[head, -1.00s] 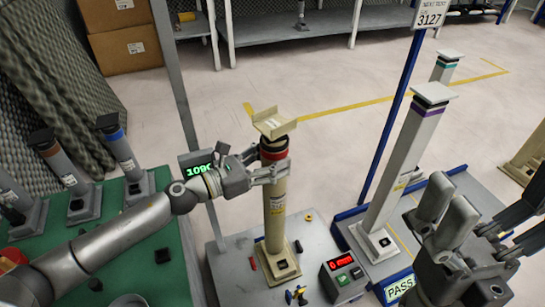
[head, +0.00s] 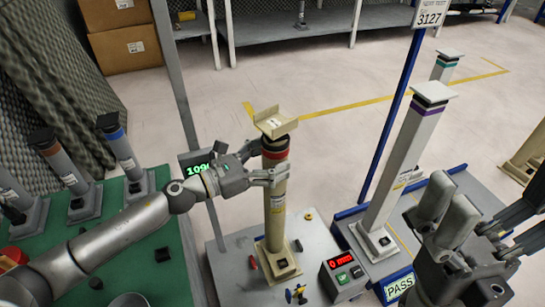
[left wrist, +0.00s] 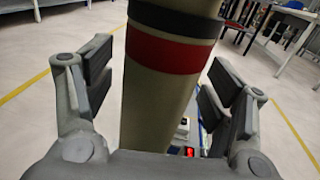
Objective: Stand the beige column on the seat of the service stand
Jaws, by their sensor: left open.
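The beige column (head: 276,205) stands upright on the grey top of the service stand (head: 232,247). It has a red and a black band near its top and a tray-like cap. My left gripper (head: 266,165) is at the column's upper part, just below the red band. In the left wrist view, the column (left wrist: 158,95) stands between the two spread fingers of my left gripper (left wrist: 165,98), with a gap on each side. My right gripper (head: 446,215) is at the lower right, away from the beige column; its finger gap is unclear.
A small box with a red display (head: 345,274) sits at the stand's front right. A white column with a purple band (head: 410,160) stands on a blue-edged platform to the right. Several grey columns stand on a green table (head: 150,260) at left. A blue post (head: 390,120) rises behind.

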